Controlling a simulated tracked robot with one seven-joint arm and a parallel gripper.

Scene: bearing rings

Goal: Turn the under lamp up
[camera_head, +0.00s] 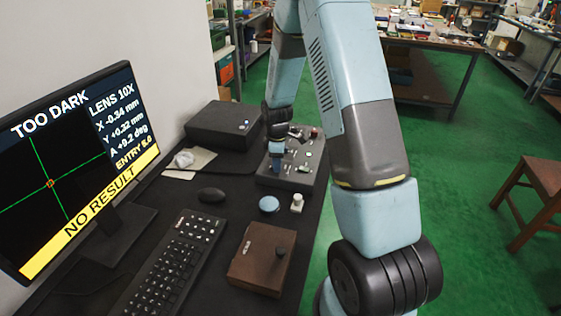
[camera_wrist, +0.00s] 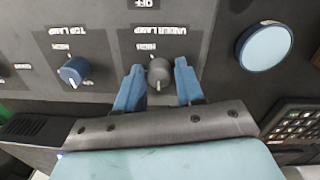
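The under lamp knob (camera_wrist: 159,72) is grey and round with a pale pointer mark. It sits on the dark control panel (camera_wrist: 105,35), below the upside-down label UNDER LAMP in the wrist view. My gripper (camera_wrist: 160,68) has its two blue fingers on either side of this knob, with narrow gaps showing, so it looks open around it. In the head view my gripper (camera_head: 277,152) reaches down to the near left part of the panel (camera_head: 308,165); the knob is hidden there. The monitor (camera_head: 75,165) reads TOO DARK and NO RESULT.
A blue top lamp knob (camera_wrist: 73,70) sits left of my fingers in the wrist view. A pale blue disc (camera_head: 269,204), a small white-topped piece (camera_head: 297,203), a brown box (camera_head: 262,258), a mouse (camera_head: 211,195) and a keyboard (camera_head: 172,262) lie nearer on the desk.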

